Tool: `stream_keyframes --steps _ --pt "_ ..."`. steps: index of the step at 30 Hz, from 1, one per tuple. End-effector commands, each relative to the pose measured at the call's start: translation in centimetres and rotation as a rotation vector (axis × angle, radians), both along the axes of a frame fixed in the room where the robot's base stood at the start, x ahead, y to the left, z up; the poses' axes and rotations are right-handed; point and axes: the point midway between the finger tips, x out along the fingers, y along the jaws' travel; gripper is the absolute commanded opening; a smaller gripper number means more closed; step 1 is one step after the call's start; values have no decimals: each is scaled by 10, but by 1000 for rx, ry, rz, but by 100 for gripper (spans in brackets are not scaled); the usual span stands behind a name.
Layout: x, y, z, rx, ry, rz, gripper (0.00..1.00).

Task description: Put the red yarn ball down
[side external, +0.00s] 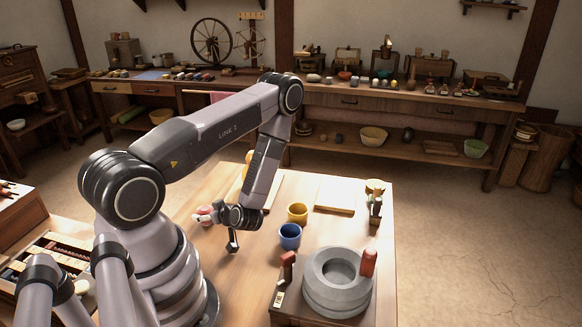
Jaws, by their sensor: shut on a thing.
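My gripper (232,240) is small and dark in the side external view, low over the left part of the wooden table (330,239). It is shut on the red yarn ball, but its fingers and grip are too small and partly covered to make out. A small red and pale pinkish shape (204,214) shows just left of my wrist. I cannot tell whether this is the ball. The gap between the gripper and the tabletop is also unclear.
A yellow cup (297,213) and a blue cup (290,237) stand right of my gripper. A grey stone quern (337,284) fills the table's front. A wooden board (335,197) lies behind the cups. A workbench (400,103) with several items lines the back wall.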

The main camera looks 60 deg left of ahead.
Motion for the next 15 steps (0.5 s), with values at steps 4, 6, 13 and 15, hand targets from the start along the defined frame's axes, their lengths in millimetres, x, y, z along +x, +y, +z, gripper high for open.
stream_keyframes --steps 4,6,13,15 --pt "0 0 0 0 0 -1 24" --pt "0 0 0 0 0 -1 24" --pt "0 0 -2 0 0 -1 77" --pt "0 0 -2 0 0 -1 86"
